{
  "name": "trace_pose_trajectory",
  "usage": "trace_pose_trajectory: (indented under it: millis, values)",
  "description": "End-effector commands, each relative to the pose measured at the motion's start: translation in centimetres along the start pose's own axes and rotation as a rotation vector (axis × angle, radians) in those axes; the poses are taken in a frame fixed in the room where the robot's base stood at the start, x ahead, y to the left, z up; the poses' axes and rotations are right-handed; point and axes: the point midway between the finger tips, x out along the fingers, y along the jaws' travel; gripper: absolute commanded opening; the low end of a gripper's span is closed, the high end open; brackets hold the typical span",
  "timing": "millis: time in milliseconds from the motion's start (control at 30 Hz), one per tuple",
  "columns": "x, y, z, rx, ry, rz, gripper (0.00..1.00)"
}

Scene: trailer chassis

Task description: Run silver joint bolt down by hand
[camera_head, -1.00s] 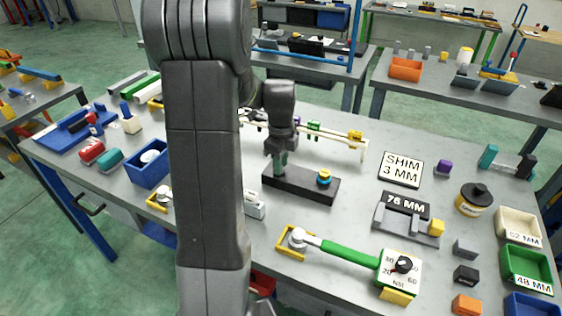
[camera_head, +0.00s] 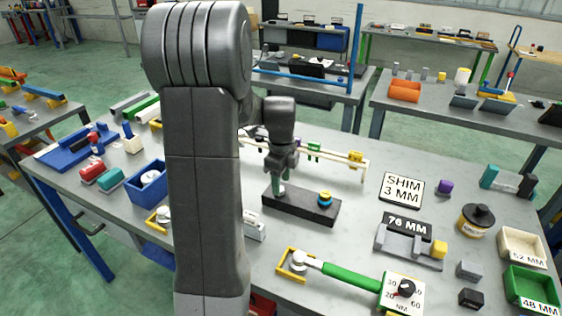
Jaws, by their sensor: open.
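A long dark block (camera_head: 300,207) lies on the grey workbench near the middle. My gripper (camera_head: 279,183) points down over the block's left end, at or just above a small silver piece (camera_head: 280,191), which may be the joint bolt. The jaws are open. The fingers hide most of that piece, so I cannot tell whether they touch it. A yellow and blue round part (camera_head: 325,198) stands on the block's right end.
A green-handled torque wrench (camera_head: 350,277) lies in front of the block. A shim sign (camera_head: 402,189) and 76 MM fixture (camera_head: 407,240) stand at right. A white rail (camera_head: 335,160) runs behind. A blue bin (camera_head: 147,185) stands left of my arm.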

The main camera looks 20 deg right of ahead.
Motion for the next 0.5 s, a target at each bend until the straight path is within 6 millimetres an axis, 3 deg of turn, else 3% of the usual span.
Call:
trace_pose_trajectory:
  millis: [500]
  values:
    - [-10.8, -0.1, 0.1, -0.001, -0.002, -0.005, 0.49]
